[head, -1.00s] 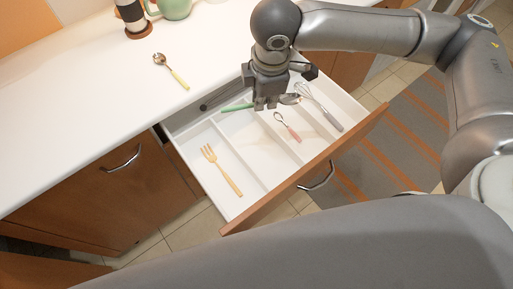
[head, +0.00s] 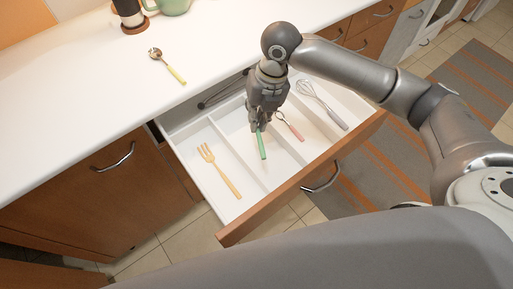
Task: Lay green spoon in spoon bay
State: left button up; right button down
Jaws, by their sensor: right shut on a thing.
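The green spoon (head: 262,146) shows mostly as its handle, below my right gripper (head: 258,125) in the head view. That gripper is shut on it, over the open drawer (head: 222,206), and hides the spoon's bowl. The handle points toward the drawer front and appears over the bay just right of the fork's bay. I cannot tell whether it touches the bay floor. A pink-handled spoon (head: 290,126) lies to the right of the green spoon. No bay is visibly labelled as the spoon bay. My left gripper is not in view.
A yellow fork (head: 219,170) lies in the left bay and a grey-handled whisk (head: 322,104) in the right one. Dark utensils (head: 222,94) lie at the drawer's back. A yellow-handled spoon (head: 167,66) lies on the white counter (head: 80,125), near a mug (head: 170,5).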

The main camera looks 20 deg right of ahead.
aim_at(256, 147)
jog(key=shift+f+n, duration=0.3)
notch_tip(256, 147, down, 10)
dwell(0.3)
jog(key=c, duration=1.6)
grip_release()
jog(key=shift+f, duration=0.15)
jog(key=shift+o, duration=0.2)
notch_tip(256, 147, up, 12)
jog(key=d, duration=0.2)
jog(key=shift+d, duration=0.15)
